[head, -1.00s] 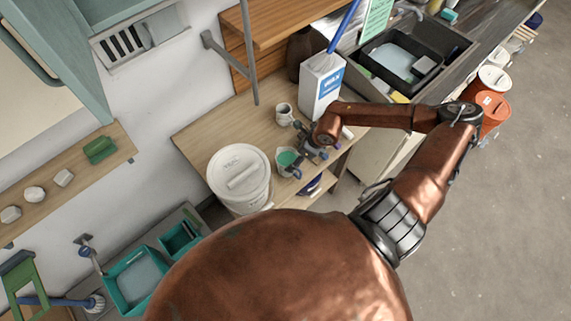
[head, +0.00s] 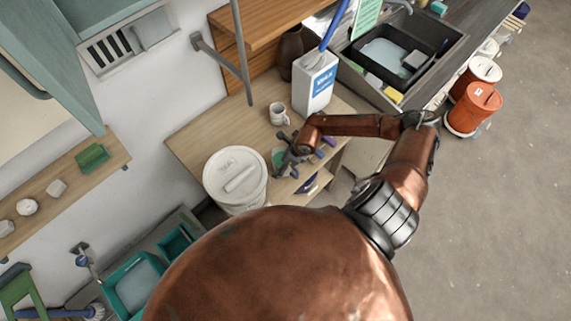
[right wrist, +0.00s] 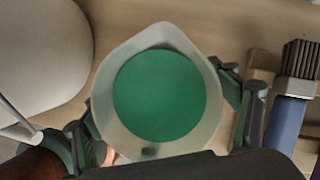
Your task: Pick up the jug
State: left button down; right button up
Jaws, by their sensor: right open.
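The jug (right wrist: 160,93) is a translucent, pale vessel with a pointed spout and green contents, seen from above in the right wrist view. In the head view the jug (head: 277,158) stands on the wooden worktop, partly hidden by my right gripper. My right gripper (head: 284,155) is open, with its fingers on either side of the jug. In the right wrist view, the fingers of the right gripper (right wrist: 168,122) flank the jug's lower half; whether they touch it I cannot tell. My left gripper is not in view.
A white lidded bucket (head: 236,177) stands close left of the jug. A white mug (head: 279,113) and a white wax carton (head: 314,84) stand behind. A blue-handled brush (right wrist: 290,105) lies right of the gripper. A dark sink (head: 398,55) is at the upper right.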

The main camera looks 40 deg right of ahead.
jog(key=shift+f, duration=0.1)
jog(key=shift+c, duration=0.3)
jog(key=c, duration=1.7)
jog(key=shift+r, duration=0.3)
jog(key=shift+w+r+b, duration=0.1)
jog(key=shift+r+b, duration=0.7)
jog(key=shift+r, duration=0.3)
jog(key=s+r, duration=0.2)
jog(key=r, duration=0.1)
jog(key=s+r+b, duration=0.1)
jog(key=s+r, duration=0.2)
jog(key=shift+s+a+r+b, duration=0.1)
jog(key=shift+s+r+b, duration=0.45)
jog(key=shift+s, duration=0.95)
jog(key=shift+s+a+r+b, duration=0.1)
jog(key=shift+s+r, duration=0.75)
jog(key=shift+s, duration=0.6)
jog(key=shift+s+r+b, duration=0.35)
jog(key=shift+s+r, duration=0.35)
jog(key=shift+s, duration=0.8)
jog(key=shift+s, duration=0.2)
